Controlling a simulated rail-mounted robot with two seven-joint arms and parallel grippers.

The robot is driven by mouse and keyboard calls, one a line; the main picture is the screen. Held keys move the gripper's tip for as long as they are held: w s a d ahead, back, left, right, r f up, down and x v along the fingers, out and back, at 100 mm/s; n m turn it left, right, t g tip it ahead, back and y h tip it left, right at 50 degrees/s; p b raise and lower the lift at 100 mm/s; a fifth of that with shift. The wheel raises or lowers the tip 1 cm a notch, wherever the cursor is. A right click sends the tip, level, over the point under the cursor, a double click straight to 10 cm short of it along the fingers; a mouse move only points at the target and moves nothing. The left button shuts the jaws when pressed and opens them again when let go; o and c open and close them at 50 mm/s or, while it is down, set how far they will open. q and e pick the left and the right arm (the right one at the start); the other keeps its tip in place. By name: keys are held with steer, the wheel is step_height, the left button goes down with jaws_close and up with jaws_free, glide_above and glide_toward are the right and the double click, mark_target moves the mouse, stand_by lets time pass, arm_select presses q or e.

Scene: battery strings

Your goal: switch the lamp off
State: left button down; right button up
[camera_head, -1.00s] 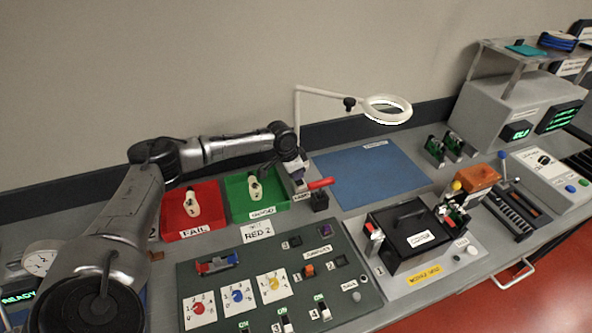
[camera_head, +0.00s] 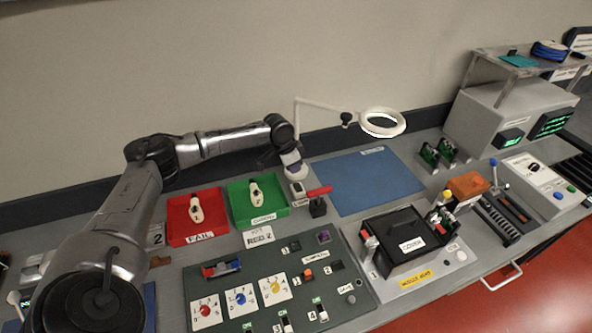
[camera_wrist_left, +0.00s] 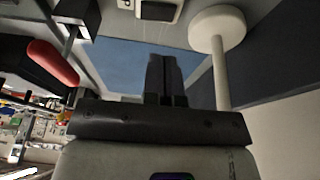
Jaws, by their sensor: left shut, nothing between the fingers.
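The lamp is a white ring (camera_head: 383,122) on a thin jointed arm (camera_head: 322,102) behind the bench, over the blue mat; whether it is lit is unclear. A small pale switch box (camera_head: 298,188) with a dark top stands in front of the lamp post, a white label below it. My left gripper (camera_head: 297,174) points down just above this box. In the left wrist view its fingers (camera_wrist_left: 165,80) are together and empty. The lamp's white post (camera_wrist_left: 221,75) and round base (camera_wrist_left: 217,25) are right of them; the box (camera_wrist_left: 155,9) shows at the top edge. My right gripper is not visible.
A red-handled lever (camera_head: 319,193) stands close to the right of the box. A green tray (camera_head: 276,213) and a red tray (camera_head: 178,240) lie left of it. A switch panel (camera_head: 232,298) lies in front.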

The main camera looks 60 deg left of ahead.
arm_select(q)
steer(key=a+v, duration=0.1)
steer(key=v, duration=0.6)
steer(key=shift+r+p, duration=0.25)
steer(key=shift+p, duration=0.05)
steer(key=shift+s, duration=0.15)
